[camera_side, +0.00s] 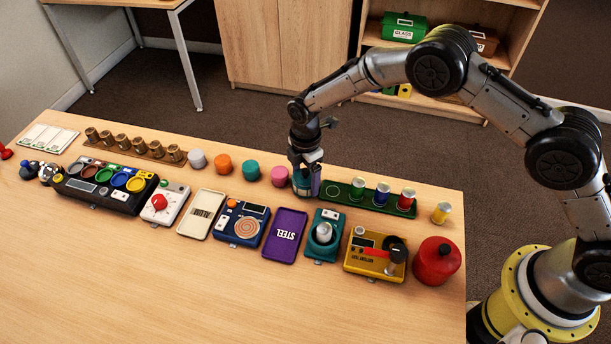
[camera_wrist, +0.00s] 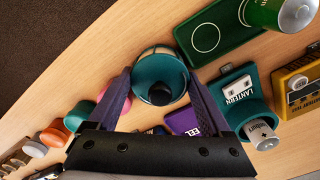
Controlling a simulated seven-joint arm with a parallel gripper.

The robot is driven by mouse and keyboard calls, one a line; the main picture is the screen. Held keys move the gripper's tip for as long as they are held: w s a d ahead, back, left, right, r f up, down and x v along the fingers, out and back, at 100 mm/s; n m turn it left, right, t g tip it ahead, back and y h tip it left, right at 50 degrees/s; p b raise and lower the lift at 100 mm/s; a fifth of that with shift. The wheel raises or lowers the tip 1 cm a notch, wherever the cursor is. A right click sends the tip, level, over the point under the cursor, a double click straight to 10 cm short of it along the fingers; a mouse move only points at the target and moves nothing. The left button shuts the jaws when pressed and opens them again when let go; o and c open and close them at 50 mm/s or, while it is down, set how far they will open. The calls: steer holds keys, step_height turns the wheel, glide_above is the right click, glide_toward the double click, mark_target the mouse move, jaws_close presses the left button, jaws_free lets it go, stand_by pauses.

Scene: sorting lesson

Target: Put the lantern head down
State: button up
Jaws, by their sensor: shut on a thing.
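Right of the lantern head is a green tray (camera_side: 345,201) with cans and one empty ring. Left are pink (camera_side: 279,176), teal (camera_side: 250,169) and orange (camera_side: 222,164) caps. In front lie the purple STEEL tray (camera_side: 287,235) and yellow tester (camera_side: 365,262). The front table is clear.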

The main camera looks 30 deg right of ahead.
mark_target(306, 171)
steer(key=o, duration=1.2)
steer(key=shift+f, duration=0.1)
step_height(306, 171, up, 12)
steer(key=shift+f, duration=0.1)
steer(key=shift+r, duration=0.3)
